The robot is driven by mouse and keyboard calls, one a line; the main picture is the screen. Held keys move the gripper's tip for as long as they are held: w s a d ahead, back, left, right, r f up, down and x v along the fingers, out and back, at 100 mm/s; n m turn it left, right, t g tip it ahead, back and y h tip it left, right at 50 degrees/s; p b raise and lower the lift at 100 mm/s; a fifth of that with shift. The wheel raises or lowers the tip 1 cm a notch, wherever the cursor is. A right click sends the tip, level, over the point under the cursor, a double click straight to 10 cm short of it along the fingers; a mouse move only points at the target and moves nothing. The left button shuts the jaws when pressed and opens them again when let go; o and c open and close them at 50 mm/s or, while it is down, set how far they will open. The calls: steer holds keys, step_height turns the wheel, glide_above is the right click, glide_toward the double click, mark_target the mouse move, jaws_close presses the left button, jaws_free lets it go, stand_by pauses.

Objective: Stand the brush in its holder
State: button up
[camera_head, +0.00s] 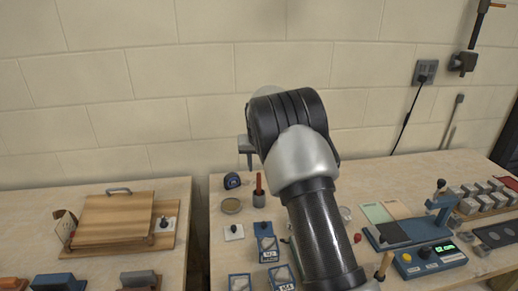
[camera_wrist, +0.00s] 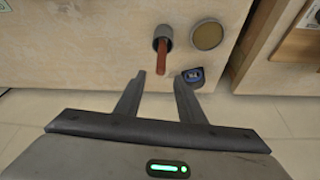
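A brush with a red-brown handle (camera_head: 259,184) stands upright in a small grey cylindrical holder (camera_head: 259,200) near the back left of the right-hand bench. In the wrist view the handle (camera_wrist: 162,58) rises out of the grey holder (camera_wrist: 163,34). Its bristle end is hidden inside the holder. My gripper (camera_wrist: 161,76) is open and empty, with the handle's upper end showing between its fingertips. In the head view my gripper (camera_head: 247,152) hangs above and slightly behind the holder, apart from it.
A blue tape measure (camera_head: 232,181) and a round tin (camera_head: 231,205) lie left of the holder. Blue trays (camera_head: 267,243) are in front. A gap separates the left bench, which carries a wooden board (camera_head: 113,217). The wall stands close behind.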

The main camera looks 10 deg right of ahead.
steer(key=d+v, duration=0.1)
steer(key=v, duration=1.2)
steer(key=shift+a+r, duration=0.35)
steer(key=shift+a, duration=0.15)
steer(key=shift+s+r, duration=0.1)
steer(key=s+d+r+y+p, duration=0.1)
steer(key=s+r, duration=0.5)
steer(key=s, duration=0.3)
steer(key=s+r, duration=0.5)
steer(key=s, duration=0.5)
steer(key=s+f+n+t+p, duration=0.1)
steer(key=s+f+p, duration=0.1)
steer(key=s, duration=2)
steer(key=shift+f+n, duration=0.4)
steer(key=shift+f, duration=0.2)
